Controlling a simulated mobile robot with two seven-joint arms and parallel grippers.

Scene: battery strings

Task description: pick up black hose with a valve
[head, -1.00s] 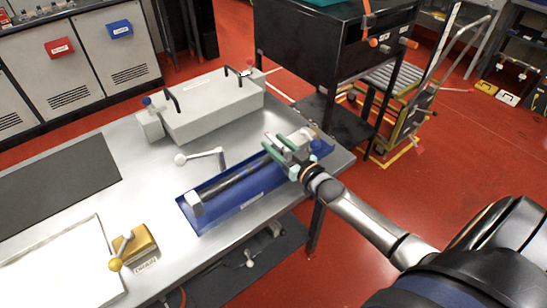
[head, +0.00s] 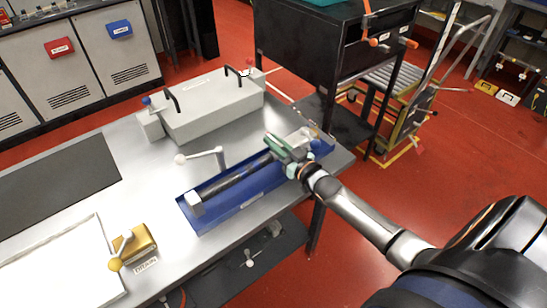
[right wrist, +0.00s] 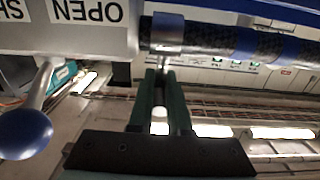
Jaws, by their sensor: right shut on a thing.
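The black hose (head: 235,181) lies lengthwise in a blue tray (head: 240,212) on the metal table; I cannot tell if it is raised at all. A pale end block (head: 194,203) shows at its near left end. My right gripper (head: 283,150) is shut on the hose near its far right end and partly hides it. In the right wrist view, the green fingers (right wrist: 162,75) meet a grey collar on the hose (right wrist: 215,38). Beside them is the grey valve body (right wrist: 70,38), marked OPEN, with a blue ball-ended handle (right wrist: 28,130). My left gripper is out of view.
A grey box with black handles (head: 212,105) stands behind the tray. A white ball-ended lever (head: 200,156) is close to the tray's left side. A yellow valve block (head: 135,246) and a white panel (head: 60,270) are at the near left. A black cabinet (head: 300,50) stands beyond the table.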

